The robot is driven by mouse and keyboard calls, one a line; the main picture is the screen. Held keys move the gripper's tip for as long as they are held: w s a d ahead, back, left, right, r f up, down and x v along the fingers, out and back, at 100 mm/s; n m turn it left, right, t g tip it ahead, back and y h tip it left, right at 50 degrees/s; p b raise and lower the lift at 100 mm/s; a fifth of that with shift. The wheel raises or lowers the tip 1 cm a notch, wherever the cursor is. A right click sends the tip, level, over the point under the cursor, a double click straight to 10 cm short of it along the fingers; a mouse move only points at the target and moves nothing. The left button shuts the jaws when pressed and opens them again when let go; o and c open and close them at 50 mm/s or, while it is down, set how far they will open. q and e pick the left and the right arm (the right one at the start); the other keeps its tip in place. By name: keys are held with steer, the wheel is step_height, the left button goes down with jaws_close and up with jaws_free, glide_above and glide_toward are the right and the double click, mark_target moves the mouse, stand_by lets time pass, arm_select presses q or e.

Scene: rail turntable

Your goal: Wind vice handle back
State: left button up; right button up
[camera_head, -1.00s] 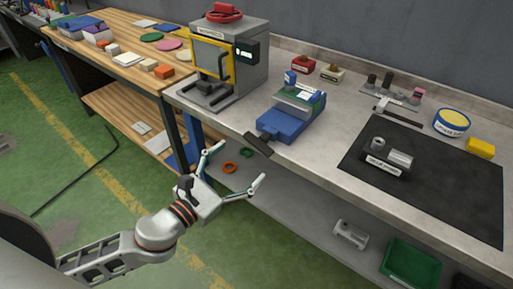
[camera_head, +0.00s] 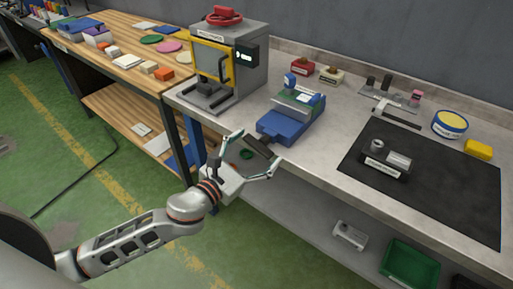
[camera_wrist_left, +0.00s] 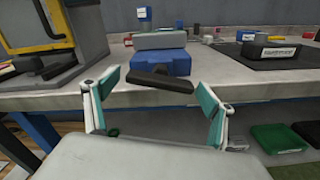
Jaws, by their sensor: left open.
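The blue vice (camera_head: 284,122) stands at the front edge of the grey bench; it also shows in the left wrist view (camera_wrist_left: 162,62). Its black bar handle (camera_head: 259,147) sticks out past the bench edge and lies a little tilted; in the left wrist view the handle (camera_wrist_left: 160,81) is between and beyond my fingers. My left gripper (camera_head: 256,154) is open, with one finger on each side of the handle in the head view. The fingers (camera_wrist_left: 158,108) appear apart from the handle in the wrist view. My right gripper is not in view.
A grey machine with a yellow-framed door (camera_head: 213,57) stands left of the vice. A black mat (camera_head: 440,188) with a metal part lies to the right. A green bin (camera_head: 410,265) is on the lower shelf. The bench edge (camera_head: 330,173) runs close by my gripper.

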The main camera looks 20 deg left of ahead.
arm_select(q)
steer(key=c, duration=1.1)
